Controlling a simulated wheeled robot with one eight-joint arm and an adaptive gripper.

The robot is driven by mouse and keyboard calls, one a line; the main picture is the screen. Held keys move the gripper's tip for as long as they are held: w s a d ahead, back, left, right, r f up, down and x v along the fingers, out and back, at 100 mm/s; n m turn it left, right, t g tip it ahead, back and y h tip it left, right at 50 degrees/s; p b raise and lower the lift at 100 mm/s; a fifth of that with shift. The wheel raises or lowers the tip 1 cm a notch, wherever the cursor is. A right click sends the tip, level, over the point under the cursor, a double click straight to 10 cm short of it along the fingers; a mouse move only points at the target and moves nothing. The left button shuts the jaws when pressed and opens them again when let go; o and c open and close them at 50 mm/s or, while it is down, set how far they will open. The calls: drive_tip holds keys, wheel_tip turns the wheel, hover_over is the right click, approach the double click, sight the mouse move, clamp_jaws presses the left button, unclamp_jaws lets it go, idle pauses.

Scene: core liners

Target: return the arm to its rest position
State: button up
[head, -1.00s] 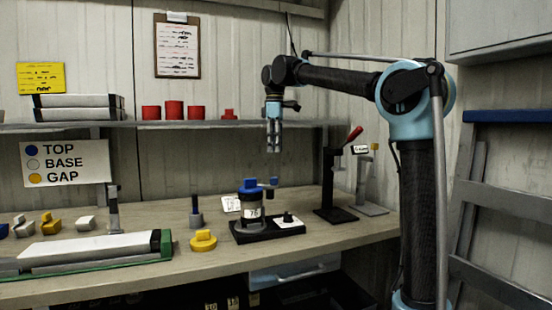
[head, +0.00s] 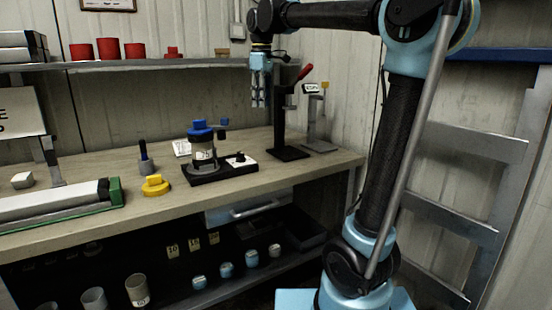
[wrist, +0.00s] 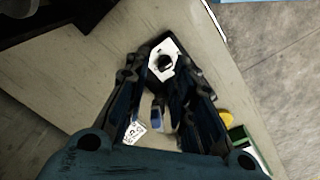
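My gripper (head: 259,100) hangs at the end of my raised arm, fingers pointing down. In the head view it is high above the workbench, just left of the red-handled stand. In the wrist view my gripper (wrist: 160,72) shows its two fingers apart with nothing between them, so it is open and empty. The workbench (head: 120,168) lies below.
A red-handled black stand (head: 283,125) and a grey stand (head: 318,120) are at the bench's right. A shelf (head: 150,65) runs along the wall behind. A yellow piece (head: 155,186) and a green-ended tray (head: 60,204) sit left. Below is a shelf with several cups.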

drive_tip(key=s+d+f+m, duration=0.4)
drive_tip(key=s+d+f, duration=0.1)
drive_tip(key=d+f, duration=0.3)
drive_tip(key=s+d+f+m, duration=0.3)
drive_tip(key=s+d+f, duration=0.3)
drive_tip(key=d+f, duration=0.15)
drive_tip(key=s+d+f+m, duration=0.3)
drive_tip(key=s+f, duration=0.3)
drive_tip(key=f, duration=0.4)
drive_tip(key=s+d+f+m+t, duration=0.1)
drive_tip(key=s+d+f+m, duration=0.3)
drive_tip(key=f, duration=0.7)
drive_tip(key=s+d, duration=0.2)
drive_tip(key=s, duration=0.1)
drive_tip(key=shift+s+d+t, duration=0.25)
drive_tip(key=shift+d+t, duration=0.05)
